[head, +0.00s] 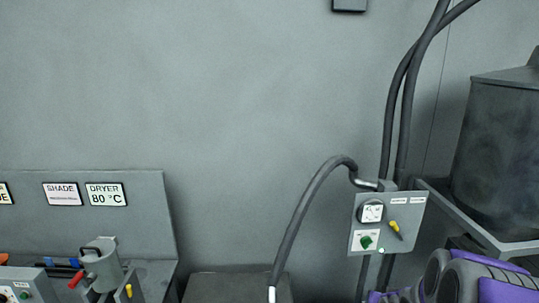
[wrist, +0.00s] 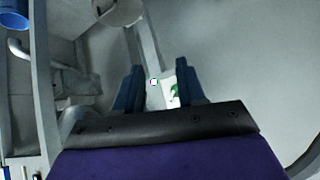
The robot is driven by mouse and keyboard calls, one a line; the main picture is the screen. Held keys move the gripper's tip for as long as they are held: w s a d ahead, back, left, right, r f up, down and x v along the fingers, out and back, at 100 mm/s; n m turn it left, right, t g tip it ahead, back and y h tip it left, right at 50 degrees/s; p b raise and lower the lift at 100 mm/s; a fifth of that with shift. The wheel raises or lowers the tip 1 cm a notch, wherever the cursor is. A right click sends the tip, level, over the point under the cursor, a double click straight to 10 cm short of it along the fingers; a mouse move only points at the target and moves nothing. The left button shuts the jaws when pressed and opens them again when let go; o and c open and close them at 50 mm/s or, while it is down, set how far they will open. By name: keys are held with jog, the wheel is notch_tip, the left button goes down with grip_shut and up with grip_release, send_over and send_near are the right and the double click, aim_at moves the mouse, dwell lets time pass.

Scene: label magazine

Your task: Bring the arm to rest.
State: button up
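My gripper (wrist: 158,84) shows in the wrist view with its two dark blue fingers apart. Nothing is held between them. A pale panel with a green part (wrist: 174,92) shows beyond the gap; I cannot tell its distance. In the head view my purple and grey arm (head: 465,279) is at the lower right, in front of the wall area below the control box. The gripper's fingers are not visible in the head view.
A grey control box (head: 387,222) with a green knob and yellow lever hangs close to my arm, with thick hoses (head: 402,110) above. A dark hopper (head: 500,140) stands at right. A labelled bench (head: 90,235) is at left. A blue container (wrist: 14,14) shows in the wrist view.

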jog(key=s+a+r+n+g+b, duration=0.1)
jog(key=s+a+g, duration=0.2)
jog(key=s, duration=0.9)
jog(key=s+a+r+n+g+y+b, duration=0.1)
jog(key=s+a+g, duration=0.3)
jog(key=s+a, duration=0.4)
jog(key=s+a+r+n+g+b, duration=0.2)
jog(key=s+a, duration=0.3)
jog(key=s, duration=1.3)
jog(key=shift+a+r+g+b, duration=0.25)
jog(key=shift+r+g+b, duration=0.15)
jog(key=shift+r+g, duration=0.25)
jog(key=shift+d, duration=0.2)
